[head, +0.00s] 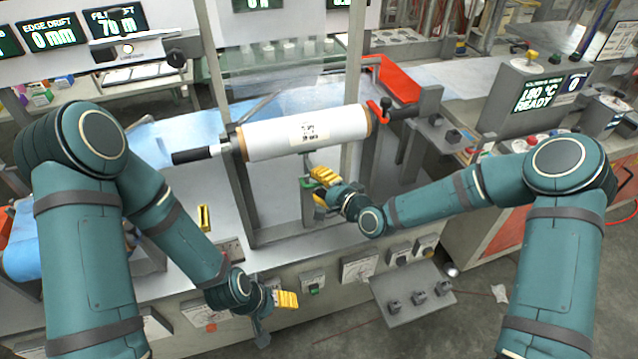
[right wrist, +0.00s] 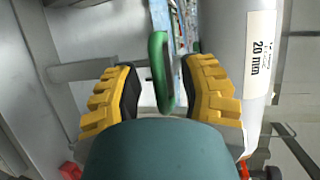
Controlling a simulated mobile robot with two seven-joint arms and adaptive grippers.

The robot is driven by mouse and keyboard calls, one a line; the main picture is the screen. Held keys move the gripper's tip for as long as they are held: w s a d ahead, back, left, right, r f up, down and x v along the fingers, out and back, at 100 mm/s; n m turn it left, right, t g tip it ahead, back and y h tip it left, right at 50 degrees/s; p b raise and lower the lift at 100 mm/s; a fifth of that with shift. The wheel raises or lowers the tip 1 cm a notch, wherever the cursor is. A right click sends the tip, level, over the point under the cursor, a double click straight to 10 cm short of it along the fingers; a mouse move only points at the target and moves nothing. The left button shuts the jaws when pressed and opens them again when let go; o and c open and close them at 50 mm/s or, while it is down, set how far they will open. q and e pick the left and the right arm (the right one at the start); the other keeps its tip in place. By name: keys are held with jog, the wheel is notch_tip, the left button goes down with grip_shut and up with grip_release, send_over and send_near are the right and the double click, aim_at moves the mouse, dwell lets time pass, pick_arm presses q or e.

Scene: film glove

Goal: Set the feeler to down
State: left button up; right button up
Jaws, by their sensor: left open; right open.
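A green loop handle (head: 306,183), apparently the feeler's grip, hangs on a thin stem below the white film roll (head: 280,137). In the right wrist view the green loop (right wrist: 158,70) stands upright between the yellow fingers, with gaps on both sides. My right gripper (head: 318,187) is open around or just short of it; the exact depth is hard to tell. The feeler's upper end is partly hidden behind the roll. My left gripper (head: 273,307) is open and empty, low in front of the machine's front panel.
The roll (right wrist: 222,70) is close to the right finger in the wrist view. A grey shelf with knobs (head: 412,292) juts out below my right arm.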

grip_shut()
pick_arm(q)
notch_tip(320, 180, down, 8)
jog(key=s+b, duration=0.2)
jog(key=b, duration=0.6)
jog(key=shift+d+f+g, duration=0.15)
jog(key=shift+d+g, duration=0.1)
jog(key=shift+g, duration=0.05)
pick_arm(e)
notch_tip(320, 180, down, 10)
jog(key=shift+r, duration=0.15)
pick_arm(q)
jog(key=shift+w, duration=0.1)
pick_arm(e)
grip_release()
